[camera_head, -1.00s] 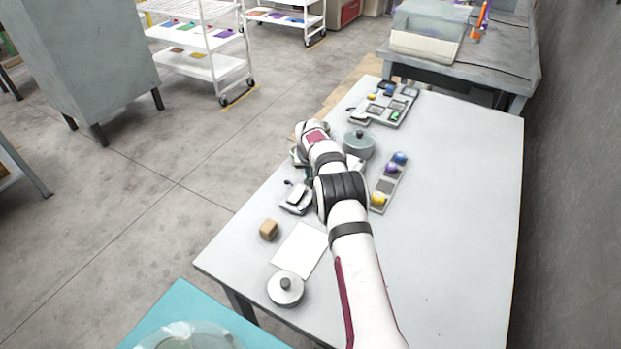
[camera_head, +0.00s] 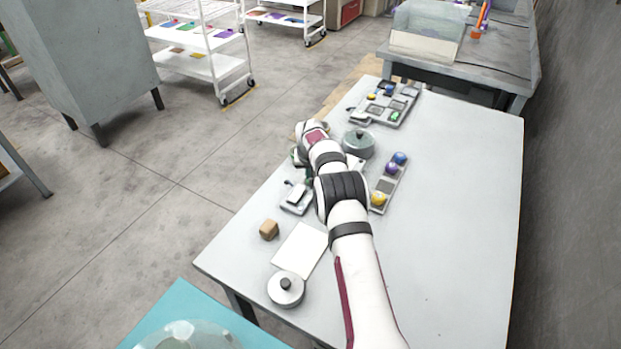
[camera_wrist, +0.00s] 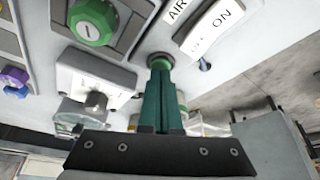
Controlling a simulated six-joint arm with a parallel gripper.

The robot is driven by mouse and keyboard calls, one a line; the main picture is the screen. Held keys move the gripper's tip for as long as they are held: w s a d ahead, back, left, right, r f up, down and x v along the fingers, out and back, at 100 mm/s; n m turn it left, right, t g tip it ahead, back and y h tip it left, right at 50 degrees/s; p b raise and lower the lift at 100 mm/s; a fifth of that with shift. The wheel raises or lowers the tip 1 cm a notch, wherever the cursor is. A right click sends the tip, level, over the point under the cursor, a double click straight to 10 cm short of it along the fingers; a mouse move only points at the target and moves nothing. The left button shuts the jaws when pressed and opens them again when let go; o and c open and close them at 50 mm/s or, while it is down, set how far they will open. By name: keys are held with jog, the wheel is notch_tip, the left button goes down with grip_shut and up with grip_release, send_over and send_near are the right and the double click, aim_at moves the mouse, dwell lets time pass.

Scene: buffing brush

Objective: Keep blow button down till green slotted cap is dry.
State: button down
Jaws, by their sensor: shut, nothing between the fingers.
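The green slotted cap (camera_wrist: 92,22) sits in a square grey holder at the top left of the wrist view, its slot facing me. My gripper (camera_wrist: 160,68) is shut and empty, its teal fingers together. Their tips meet a small dark round button (camera_wrist: 160,58) just right of the cap's holder. They appear to touch it; how far it is pressed cannot be told. A white rocker switch (camera_wrist: 212,25) labelled AIR and ON is to the right. In the head view my arm hides most of this spot; a little teal of my gripper (camera_head: 309,173) shows.
A white dial box (camera_wrist: 95,90) and a purple knob (camera_wrist: 15,80) are close by in the wrist view. The table's right side is clear.

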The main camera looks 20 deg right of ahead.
jog(key=shift+r, duration=3.45)
jog(key=s+a+r+g+y, duration=0.1)
jog(key=s+a+r, duration=0.2)
jog(key=s+r, duration=0.35)
jog(key=s+a+r+m+g, duration=0.15)
jog(key=s+r, duration=0.25)
jog(key=s, duration=0.6)
jog(key=s+a+r+y, duration=0.1)
jog(key=s+a+r, duration=0.4)
jog(key=s, duration=0.4)
jog(key=s+a+f+g, duration=0.1)
jog(key=s, duration=1.2)
jog(key=s+a+f+m+g+y, duration=0.1)
jog(key=s+a+f, duration=0.1)
jog(key=s, duration=1)
jog(key=shift+s+f, duration=0.2)
jog(key=shift+s, duration=0.15)
